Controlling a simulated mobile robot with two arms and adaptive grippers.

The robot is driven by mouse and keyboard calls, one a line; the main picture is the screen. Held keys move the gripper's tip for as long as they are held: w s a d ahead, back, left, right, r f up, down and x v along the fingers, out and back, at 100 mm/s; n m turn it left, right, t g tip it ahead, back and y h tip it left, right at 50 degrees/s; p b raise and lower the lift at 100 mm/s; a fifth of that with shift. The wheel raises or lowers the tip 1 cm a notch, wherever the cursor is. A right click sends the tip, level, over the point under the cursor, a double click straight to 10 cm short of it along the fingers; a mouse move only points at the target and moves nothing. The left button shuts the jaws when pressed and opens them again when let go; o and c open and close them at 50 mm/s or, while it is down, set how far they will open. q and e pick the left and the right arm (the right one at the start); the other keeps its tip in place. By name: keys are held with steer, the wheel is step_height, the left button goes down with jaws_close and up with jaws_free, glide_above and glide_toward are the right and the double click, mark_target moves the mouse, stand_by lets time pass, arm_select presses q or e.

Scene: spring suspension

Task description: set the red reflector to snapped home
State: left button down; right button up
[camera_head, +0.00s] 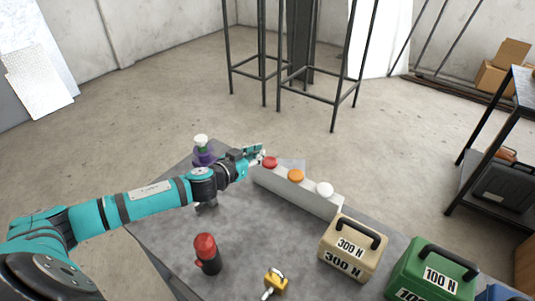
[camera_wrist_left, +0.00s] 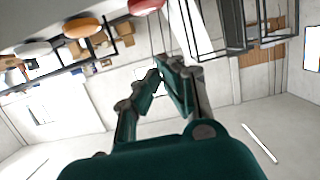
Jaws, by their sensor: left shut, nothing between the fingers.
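The red reflector (camera_head: 270,162) is a round red disc at the left end of a long grey bar (camera_head: 318,198) on the table. An orange reflector (camera_head: 296,175) and a white reflector (camera_head: 325,189) sit on the same bar to its right. My left gripper (camera_head: 258,153) is shut and empty, just beside the red reflector on its left; I cannot tell whether they touch. In the left wrist view the closed fingers (camera_wrist_left: 168,72) point away from the camera, and the red reflector (camera_wrist_left: 146,5) shows cut off at the top edge. Whether the red reflector is fully seated is not clear. My right gripper is not in view.
A purple item with a white top (camera_head: 202,148) stands behind my left wrist. A red and black flashlight-like item (camera_head: 206,253), a yellow padlock (camera_head: 275,282), a beige 300 N weight (camera_head: 352,247) and a green 100 N weight (camera_head: 434,272) stand on the grey table (camera_head: 160,229).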

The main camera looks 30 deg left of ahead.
arm_select(q)
steer(key=p, duration=0.1)
glide_above(268, 164)
steer(key=shift+s+d+f, duration=0.1)
steer(key=shift+f, duration=0.25)
step_height(268, 164, down, 4)
steer(key=shift+r, duration=0.1)
steer(key=shift+f, duration=0.5)
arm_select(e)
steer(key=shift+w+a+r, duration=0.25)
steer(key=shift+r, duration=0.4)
